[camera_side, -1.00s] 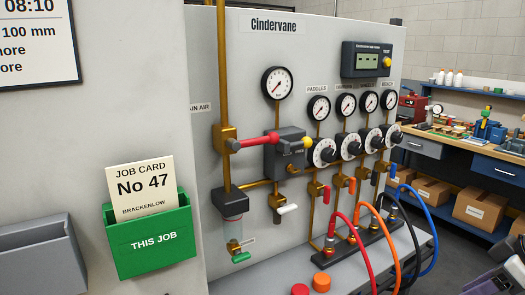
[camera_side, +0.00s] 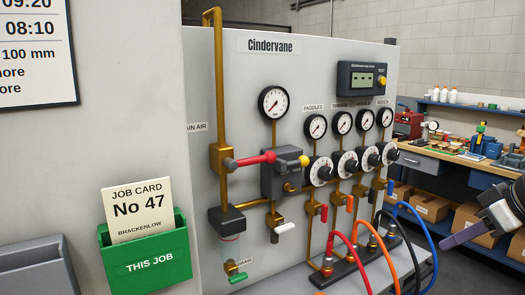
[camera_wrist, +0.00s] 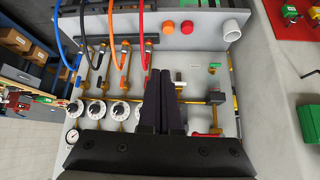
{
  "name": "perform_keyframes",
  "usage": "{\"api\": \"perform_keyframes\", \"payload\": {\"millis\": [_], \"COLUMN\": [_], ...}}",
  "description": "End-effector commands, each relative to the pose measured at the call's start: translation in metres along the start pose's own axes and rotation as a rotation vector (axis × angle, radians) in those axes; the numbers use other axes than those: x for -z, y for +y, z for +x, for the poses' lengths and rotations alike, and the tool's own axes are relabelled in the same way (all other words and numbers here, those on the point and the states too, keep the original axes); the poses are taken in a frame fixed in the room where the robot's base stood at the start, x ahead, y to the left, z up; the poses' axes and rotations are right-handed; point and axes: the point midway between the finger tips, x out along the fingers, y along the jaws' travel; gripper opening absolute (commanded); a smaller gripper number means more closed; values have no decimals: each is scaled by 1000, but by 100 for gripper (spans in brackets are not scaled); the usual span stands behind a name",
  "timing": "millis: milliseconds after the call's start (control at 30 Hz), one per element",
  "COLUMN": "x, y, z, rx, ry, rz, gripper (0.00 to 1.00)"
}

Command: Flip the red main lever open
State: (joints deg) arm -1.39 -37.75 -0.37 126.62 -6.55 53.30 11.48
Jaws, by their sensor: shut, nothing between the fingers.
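The red main lever (camera_side: 256,160) lies roughly horizontal in the side view, reaching right from the brass valve (camera_side: 220,158) on the supply pipe toward a dark grey block (camera_side: 283,176). A yellow knob (camera_side: 304,160) shows at the block's right side. My gripper (camera_side: 447,241) is at the right edge of the side view, well apart from the lever, its dark fingers pointing left. In the wrist view my gripper (camera_wrist: 160,72) is shut and empty. A red part (camera_wrist: 208,135), likely the lever, is partly hidden below right of the fingers.
Red, orange, black and blue hoses (camera_side: 408,235) loop out before the panel (camera_side: 350,40), below dials and gauges. A green holder (camera_side: 150,250) with a job card stands at left. Red (camera_wrist: 187,27) and orange buttons are on the ledge. A workbench (camera_side: 440,160) is behind.

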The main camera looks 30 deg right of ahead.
Motion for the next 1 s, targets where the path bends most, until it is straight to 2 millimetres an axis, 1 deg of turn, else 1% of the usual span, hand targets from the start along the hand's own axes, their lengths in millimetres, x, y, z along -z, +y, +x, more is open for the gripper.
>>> {"api": "perform_keyframes", "payload": {"millis": [33, 67, 100, 167, 200, 267, 300, 367, 400, 467, 500, 567, 600, 700, 800, 900, 1000], "x": [26, 40, 58, 84, 102, 127, 144, 169, 185, 209, 224, 246, 260, 290, 309, 317, 316], "y": [-3, -4, -6, -11, -14, -20, -25, -33, -39, -49, -57, -70, -80, -106, -133, -156, -174], "z": [-7, -11, -16, -22, -26, -31, -34, -38, -40, -42, -42, -42, -41, -34, -24, -12, 3], "rx": [-3, -5, -7, -9, -9, -8, -6, -3, 0, 6, 11, 19, 25, 41, 58, 73, 84], "ry": [32, 49, 71, 104, 125, 155, 174, 204, 223, 250, 267, 290, 305, 335, 348, 346, 326], "rz": [3, 7, 10, 15, 18, 21, 22, 23, 25, 23, 23, 18, 15, -1, -27, -55, -79], "gripper": [0, 0, 0, 0, 0, 0, 0, 0, 0, 0, 0, 0, 0, 0, 0, 0, 0]}}
